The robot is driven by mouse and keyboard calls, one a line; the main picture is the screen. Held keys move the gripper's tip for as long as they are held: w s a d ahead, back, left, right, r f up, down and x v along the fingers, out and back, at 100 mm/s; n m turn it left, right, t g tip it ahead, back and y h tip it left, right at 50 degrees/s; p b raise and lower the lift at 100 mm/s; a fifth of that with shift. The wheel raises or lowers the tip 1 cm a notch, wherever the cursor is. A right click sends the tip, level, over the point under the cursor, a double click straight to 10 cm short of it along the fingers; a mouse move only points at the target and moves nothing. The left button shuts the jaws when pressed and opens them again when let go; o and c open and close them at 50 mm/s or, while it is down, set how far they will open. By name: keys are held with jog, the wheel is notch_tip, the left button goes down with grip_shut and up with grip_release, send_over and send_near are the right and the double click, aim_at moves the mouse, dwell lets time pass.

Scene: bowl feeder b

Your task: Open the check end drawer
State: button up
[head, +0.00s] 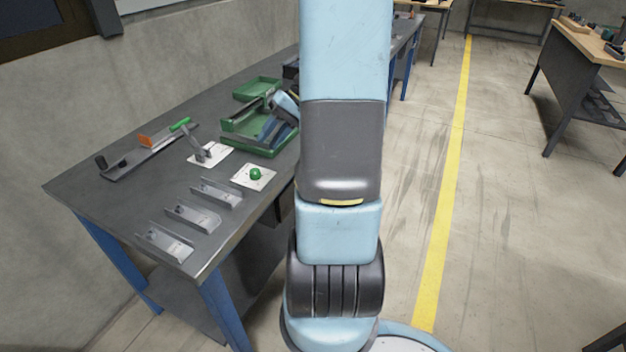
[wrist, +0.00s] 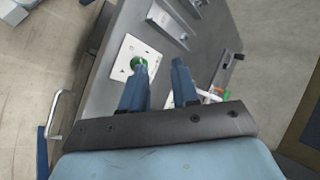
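A dark drawer unit (head: 285,206) hangs under the bench's front edge, partly hidden behind my arm. A pale bar handle (wrist: 59,117) shows at the left in the wrist view, off to the side of my gripper and apart from it. I cannot tell which drawer this handle belongs to, or how far any drawer is open. My gripper (wrist: 159,70) has its two blue fingers apart with nothing between them. In the head view its blue fingers (head: 270,129) show over the green tray, beside my arm.
The grey bench (head: 115,205) holds a green button (head: 256,174) on a white plate, metal brackets (head: 193,215), a lever (head: 207,152) and a green tray (head: 262,150). A blue bench leg (head: 222,312) stands at the near corner. Floor right of my arm is clear.

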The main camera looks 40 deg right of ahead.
jog(key=s+d+f+m+t+h, duration=0.1)
jog(key=s+d+f+m+t, duration=0.25)
jog(key=d+f, duration=0.5)
jog(key=s+d+f+m+t, duration=0.25)
jog(key=d+f+t, duration=0.25)
jog(key=d+f, duration=0.3)
jog(key=s+d+f+m+t+h, duration=0.1)
jog(key=s+d+f+m+t, duration=0.2)
jog(key=d+f, duration=0.55)
jog(key=shift+t, duration=0.25)
jog(key=x, duration=1.5)
jog(key=shift+a+f, duration=0.35)
jog(key=shift+f, duration=0.1)
grip_shut()
